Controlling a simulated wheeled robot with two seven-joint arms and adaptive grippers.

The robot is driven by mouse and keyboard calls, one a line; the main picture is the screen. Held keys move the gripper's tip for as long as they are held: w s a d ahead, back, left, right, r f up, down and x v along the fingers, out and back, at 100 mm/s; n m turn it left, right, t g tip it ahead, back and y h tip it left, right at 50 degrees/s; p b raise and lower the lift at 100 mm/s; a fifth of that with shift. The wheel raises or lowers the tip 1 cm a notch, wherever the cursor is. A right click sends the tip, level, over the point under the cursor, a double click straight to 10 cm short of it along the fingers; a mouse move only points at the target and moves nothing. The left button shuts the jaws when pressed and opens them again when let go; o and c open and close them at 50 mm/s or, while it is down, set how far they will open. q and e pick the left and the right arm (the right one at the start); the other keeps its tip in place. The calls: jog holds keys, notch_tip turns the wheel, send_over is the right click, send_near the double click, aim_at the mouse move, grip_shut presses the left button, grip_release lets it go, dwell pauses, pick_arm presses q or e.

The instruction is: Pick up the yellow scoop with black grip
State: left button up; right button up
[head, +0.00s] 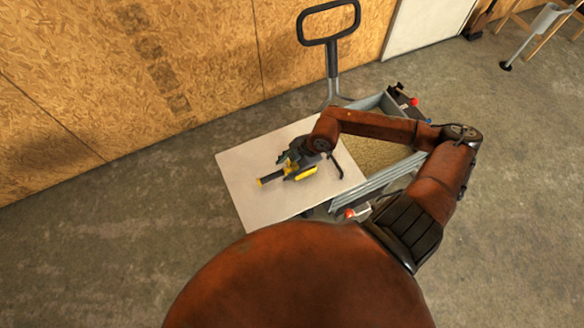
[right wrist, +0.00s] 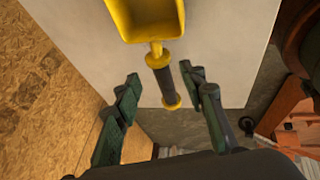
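The yellow scoop with black grip (head: 303,174) lies on a white tabletop (head: 246,199), partly covered by my right gripper in the head view. In the right wrist view, the scoop's yellow bowl (right wrist: 147,18) is at the top, cut by the frame edge. Its black grip (right wrist: 160,82) points down the picture and ends in a yellow knob. My right gripper (head: 288,164) is over the scoop. Its dark green fingers (right wrist: 161,78) are open, one on each side of the grip, with visible gaps. My left gripper is not in view.
A grey-walled cart (head: 376,185) with tan loose fill adjoins the tabletop on the right, and a black loop handle (head: 333,40) rises behind. An OSB wall (head: 200,60) stands at the back. Concrete floor (head: 120,230) on the left is clear.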

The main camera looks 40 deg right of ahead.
aim_at(282, 172)
jog(key=b+x, duration=0.1)
jog(key=x, duration=0.2)
jog(key=shift+d+f, duration=0.1)
jog(key=shift+f, duration=0.35)
jog(key=shift+x, duration=0.75)
jog(key=c, duration=0.7)
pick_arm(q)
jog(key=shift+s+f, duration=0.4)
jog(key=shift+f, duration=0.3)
pick_arm(e)
grip_shut()
